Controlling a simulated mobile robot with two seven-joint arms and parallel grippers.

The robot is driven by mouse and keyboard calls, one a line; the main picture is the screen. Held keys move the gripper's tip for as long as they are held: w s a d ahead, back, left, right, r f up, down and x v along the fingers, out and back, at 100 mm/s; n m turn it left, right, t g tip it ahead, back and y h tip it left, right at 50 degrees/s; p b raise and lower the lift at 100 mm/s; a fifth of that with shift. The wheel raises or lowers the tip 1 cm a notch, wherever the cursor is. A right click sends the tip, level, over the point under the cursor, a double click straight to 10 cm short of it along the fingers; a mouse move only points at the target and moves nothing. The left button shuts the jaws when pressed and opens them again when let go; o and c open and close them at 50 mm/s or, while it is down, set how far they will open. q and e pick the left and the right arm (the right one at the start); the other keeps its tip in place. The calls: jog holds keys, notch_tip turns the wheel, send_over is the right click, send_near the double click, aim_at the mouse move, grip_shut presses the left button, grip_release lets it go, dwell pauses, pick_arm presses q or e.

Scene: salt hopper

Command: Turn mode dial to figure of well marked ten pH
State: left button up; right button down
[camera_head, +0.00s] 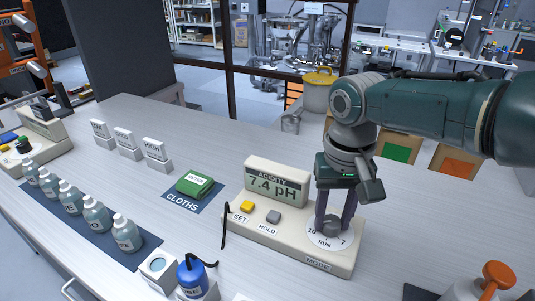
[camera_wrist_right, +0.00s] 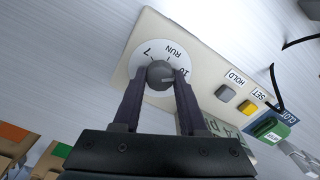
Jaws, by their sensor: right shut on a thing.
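The pH meter (camera_head: 288,232) is a cream console on the bench. Its display (camera_head: 275,184) reads 7.4 pH. The grey mode dial (camera_head: 331,228) sits at its right end on a white disc marked 10, RUN and 7, with MODE lettered below. My right gripper (camera_head: 334,219) points down, with its fingers shut on the dial knob from both sides. In the right wrist view the round knob (camera_wrist_right: 158,74) sits between the fingertips (camera_wrist_right: 160,80). A pale line on the knob faces right there; I cannot tell exactly which mark it meets. My left gripper is not in view.
A yellow SET button (camera_head: 247,206) and grey HOLD button (camera_head: 273,216) are on the console. Green cloths (camera_head: 195,184), several bottles (camera_head: 97,216), a blue bottle (camera_head: 191,275) and an orange-topped bottle (camera_head: 494,279) stand around. Bare bench lies behind the meter.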

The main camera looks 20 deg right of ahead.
aim_at(332, 220)
jog(key=shift+r+m, duration=0.1)
jog(key=shift+m, duration=0.5)
jog(key=shift+c, duration=2.2)
grip_release()
notch_tip(332, 220, up, 10)
jog(key=p, duration=0.4)
jog(key=shift+p, duration=0.4)
